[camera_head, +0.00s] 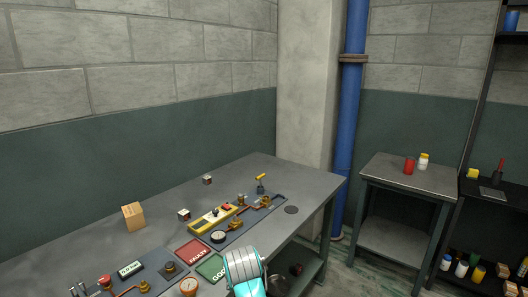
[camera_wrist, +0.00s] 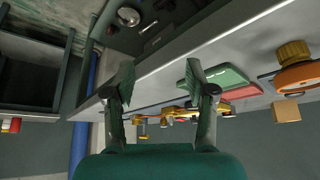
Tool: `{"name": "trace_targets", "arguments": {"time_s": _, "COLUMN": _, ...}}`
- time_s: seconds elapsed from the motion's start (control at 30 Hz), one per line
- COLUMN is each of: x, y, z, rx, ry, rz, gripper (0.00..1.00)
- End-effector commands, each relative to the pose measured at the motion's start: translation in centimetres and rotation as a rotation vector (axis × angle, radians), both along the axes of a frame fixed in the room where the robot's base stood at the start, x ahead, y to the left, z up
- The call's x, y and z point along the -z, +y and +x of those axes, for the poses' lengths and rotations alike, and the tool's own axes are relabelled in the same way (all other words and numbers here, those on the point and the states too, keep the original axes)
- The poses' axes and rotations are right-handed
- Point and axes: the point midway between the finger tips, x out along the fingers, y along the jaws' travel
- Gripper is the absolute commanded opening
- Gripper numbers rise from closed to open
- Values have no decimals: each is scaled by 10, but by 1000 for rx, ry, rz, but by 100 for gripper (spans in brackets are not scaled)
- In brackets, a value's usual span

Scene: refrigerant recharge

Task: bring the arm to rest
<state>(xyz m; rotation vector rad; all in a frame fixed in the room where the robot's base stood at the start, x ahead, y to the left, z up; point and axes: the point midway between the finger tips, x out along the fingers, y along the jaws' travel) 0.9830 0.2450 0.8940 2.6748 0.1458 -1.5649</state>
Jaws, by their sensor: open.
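My gripper (camera_wrist: 161,78) shows in the wrist view, its two dark fingers spread apart with nothing between them. It hangs near the workbench edge, with the bench items beyond the fingers, and no contact shows. In the head view part of my white and turquoise arm shows at the bottom, over the front edge of the workbench (camera_head: 255,170). The gripper's fingers cannot be made out there.
On the bench are a yellow manifold board (camera_head: 213,219), red tray (camera_head: 194,251), green tray (camera_head: 211,267), cardboard box (camera_head: 133,216) and brass fittings (camera_head: 265,202). A blue pipe (camera_head: 350,120) stands behind. A side table (camera_head: 398,178) holds a red can (camera_head: 409,166). Floor between is clear.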

Motion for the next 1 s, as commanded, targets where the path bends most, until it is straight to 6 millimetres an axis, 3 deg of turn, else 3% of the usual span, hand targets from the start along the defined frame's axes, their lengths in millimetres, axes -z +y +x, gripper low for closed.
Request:
{"name": "trace_targets", "arguments": {"time_s": 0.03, "x": 24, "y": -12, "z": -9, "rx": 1, "ry": -9, "rz": 1, "gripper": 56}}
{"name": "trace_targets", "arguments": {"time_s": 0.2, "x": 79, "y": -41, "z": -36, "rx": -4, "ry": -69, "rz": 14, "gripper": 56}}
{"name": "trace_targets", "arguments": {"time_s": 0.5, "x": 154, "y": -94, "z": -103, "rx": -10, "ry": -176, "rz": 32, "gripper": 56}}
{"name": "trace_targets", "arguments": {"time_s": 0.73, "x": 190, "y": -131, "z": -168, "rx": -8, "ry": -258, "rz": 46, "gripper": 56}}
{"name": "trace_targets", "arguments": {"time_s": 1.0, "x": 206, "y": -169, "z": -252, "rx": -1, "ry": -356, "rz": 56, "gripper": 56}}
